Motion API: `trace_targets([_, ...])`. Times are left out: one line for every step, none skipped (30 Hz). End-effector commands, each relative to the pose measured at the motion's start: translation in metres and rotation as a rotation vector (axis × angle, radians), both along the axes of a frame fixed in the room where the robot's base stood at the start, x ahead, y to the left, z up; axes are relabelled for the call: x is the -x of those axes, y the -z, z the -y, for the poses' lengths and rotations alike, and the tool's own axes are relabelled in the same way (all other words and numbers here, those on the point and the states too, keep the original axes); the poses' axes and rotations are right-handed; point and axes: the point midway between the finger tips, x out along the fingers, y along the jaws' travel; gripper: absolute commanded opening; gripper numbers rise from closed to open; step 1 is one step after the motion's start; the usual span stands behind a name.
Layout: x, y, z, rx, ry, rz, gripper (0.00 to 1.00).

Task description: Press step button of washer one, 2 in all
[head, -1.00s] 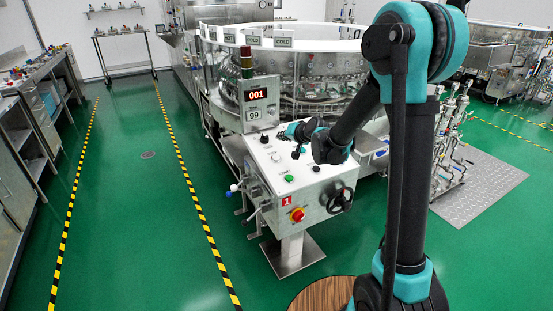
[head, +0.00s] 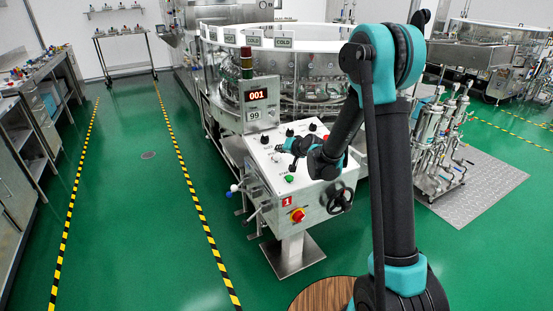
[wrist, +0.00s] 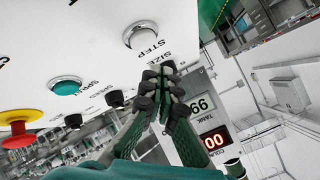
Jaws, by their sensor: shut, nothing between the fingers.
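Washer one's white control panel (head: 262,165) carries a red "1" label and a red display (head: 257,95) reading 001. In the wrist view the STEP button (wrist: 140,35) is a round white button in a metal ring, and its label faces my gripper (wrist: 160,78). The gripper's dark fingers are together and empty. Their tips show below and right of the STEP button, apart from it in the picture; I cannot tell their height above the panel. In the head view my gripper (head: 279,148) is over the panel's middle, and the STEP button is hard to make out.
The panel also has a green button (head: 289,179), a red-and-yellow emergency stop (head: 297,215), black knobs (wrist: 115,98) and a black handwheel (head: 341,200). The display post stands behind the panel. The round washer is behind it. Green floor to the left is clear.

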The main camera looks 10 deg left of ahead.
Motion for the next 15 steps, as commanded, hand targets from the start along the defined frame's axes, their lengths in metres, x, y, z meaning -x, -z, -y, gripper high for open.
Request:
trace_targets([-0.001, 0.005, -0.001, 0.0, 0.0, 0.0, 0.0])
trace_targets([-0.002, 0.007, -0.001, 0.0, 0.0, 0.0, 0.0])
trace_targets([-0.002, 0.01, -0.002, 0.0, 0.0, 0.0, 0.0])
trace_targets([-0.003, 0.012, -0.002, 0.0, 0.0, 0.0, 0.0])
trace_targets([-0.003, 0.014, -0.002, 0.0, 0.0, 0.0, 0.0])
trace_targets([-0.003, 0.015, -0.002, 0.0, 0.0, 0.0, 0.0])
trace_targets([-0.003, 0.016, -0.002, 0.0, 0.0, 0.0, 0.0])
trace_targets([-0.003, 0.017, -0.002, 0.0, 0.0, 0.0, 0.0])
trace_targets([-0.003, 0.018, -0.003, 0.0, 0.0, 0.0, 0.0])
trace_targets([-0.004, 0.018, -0.003, 0.0, 0.0, 0.0, 0.0])
trace_targets([-0.004, 0.019, -0.003, 0.0, 0.0, 0.0, 0.0])
trace_targets([-0.004, 0.019, -0.003, 0.0, 0.0, 0.0, 0.0])
trace_targets([-0.004, 0.019, -0.003, 0.0, 0.0, 0.0, 0.0])
trace_targets([-0.004, 0.019, -0.003, 0.0, 0.0, 0.0, 0.0])
trace_targets([-0.004, 0.019, -0.003, 0.0, 0.0, 0.0, 0.0])
